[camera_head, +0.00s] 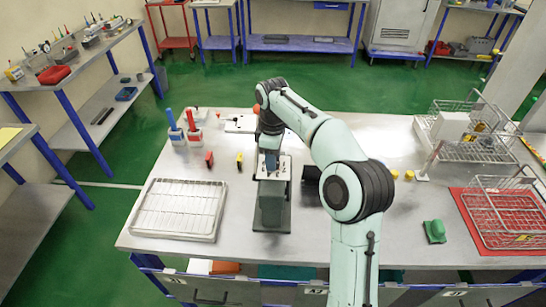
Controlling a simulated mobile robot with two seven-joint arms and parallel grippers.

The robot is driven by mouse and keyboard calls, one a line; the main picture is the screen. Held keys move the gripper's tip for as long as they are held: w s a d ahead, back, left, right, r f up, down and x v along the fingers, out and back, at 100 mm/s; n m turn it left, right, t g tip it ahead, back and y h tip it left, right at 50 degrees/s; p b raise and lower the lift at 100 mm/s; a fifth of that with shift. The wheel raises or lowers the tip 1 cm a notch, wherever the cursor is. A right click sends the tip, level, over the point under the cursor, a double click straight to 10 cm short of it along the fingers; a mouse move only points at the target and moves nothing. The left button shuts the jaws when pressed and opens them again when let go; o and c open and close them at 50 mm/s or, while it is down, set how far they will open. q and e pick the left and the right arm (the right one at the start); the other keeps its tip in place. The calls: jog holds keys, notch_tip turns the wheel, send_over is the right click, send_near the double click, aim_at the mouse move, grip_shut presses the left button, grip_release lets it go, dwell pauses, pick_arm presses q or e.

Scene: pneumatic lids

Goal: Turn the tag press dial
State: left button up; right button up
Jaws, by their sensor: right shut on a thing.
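The tag press (272,208) stands on the metal table, left of centre, as a grey-green block on a dark base with a light plate (284,172) on top. My right gripper (270,165) reaches down onto this top plate and is shut on what appears to be the press dial. The dial itself is hidden by the gripper, so its angle cannot be told. My left gripper is not in view.
A white slotted tray (178,208) lies left of the press. Red and blue-handled items (190,124) stand behind it. A dark item (311,173) sits close right of the press. Wire baskets (505,210), a red mat and a green cloth-like item (435,231) are at right.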

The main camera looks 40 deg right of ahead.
jog(key=n, duration=0.5)
jog(key=shift+r+n, duration=0.1)
jog(key=shift+n, duration=0.2)
jog(key=n, duration=0.5)
jog(key=shift+s, duration=0.1)
jog(key=shift+n, duration=0.3)
jog(key=o, duration=1)
jog(key=shift+o, duration=0.2)
